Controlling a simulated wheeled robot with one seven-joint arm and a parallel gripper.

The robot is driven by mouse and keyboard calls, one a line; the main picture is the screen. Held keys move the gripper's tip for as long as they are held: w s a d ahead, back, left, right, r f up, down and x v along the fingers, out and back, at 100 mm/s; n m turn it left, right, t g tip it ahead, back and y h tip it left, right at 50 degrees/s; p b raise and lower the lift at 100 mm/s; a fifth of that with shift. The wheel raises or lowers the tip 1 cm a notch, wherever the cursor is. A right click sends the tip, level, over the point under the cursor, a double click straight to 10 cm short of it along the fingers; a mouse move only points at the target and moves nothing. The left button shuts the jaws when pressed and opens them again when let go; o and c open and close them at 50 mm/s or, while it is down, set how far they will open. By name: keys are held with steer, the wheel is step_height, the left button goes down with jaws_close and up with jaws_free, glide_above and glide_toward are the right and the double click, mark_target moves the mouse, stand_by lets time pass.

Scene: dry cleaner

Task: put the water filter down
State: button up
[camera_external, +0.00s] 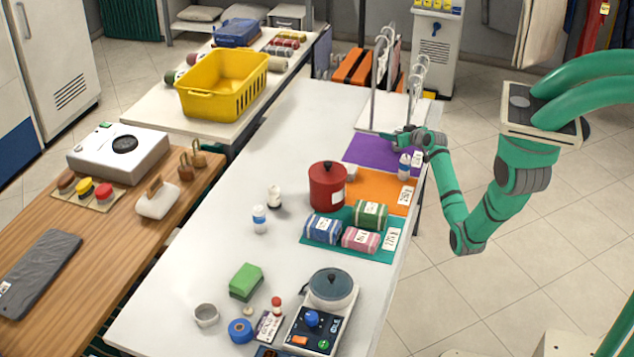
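No thing is clearly recognisable as the water filter. Small upright white-and-blue bottle-like items might be it: one (404,167) stands near the purple mat (365,150), just below my gripper, and another (259,219) stands on the open white table. A white item (274,197) stands a little behind that one. My gripper (394,136) is at the far right part of the table, over or beside the purple mat, with its dark fingers pointing left. It is too small and dark to tell whether it is open or holds anything.
A hanger rack (375,75) stands close behind my gripper. A red pot (327,187), an orange mat (385,190) and rolled towels on a green mat (376,254) lie nearer. The left middle of the white table (185,270) is clear.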

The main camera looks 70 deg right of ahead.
steer(key=shift+r, duration=0.15)
steer(key=shift+s+a+r, duration=0.1)
steer(key=shift+s+a, duration=0.05)
steer(key=shift+s, duration=0.1)
steer(key=v, duration=1.1)
steer(key=shift+a+r, duration=0.15)
steer(key=shift+s, duration=0.1)
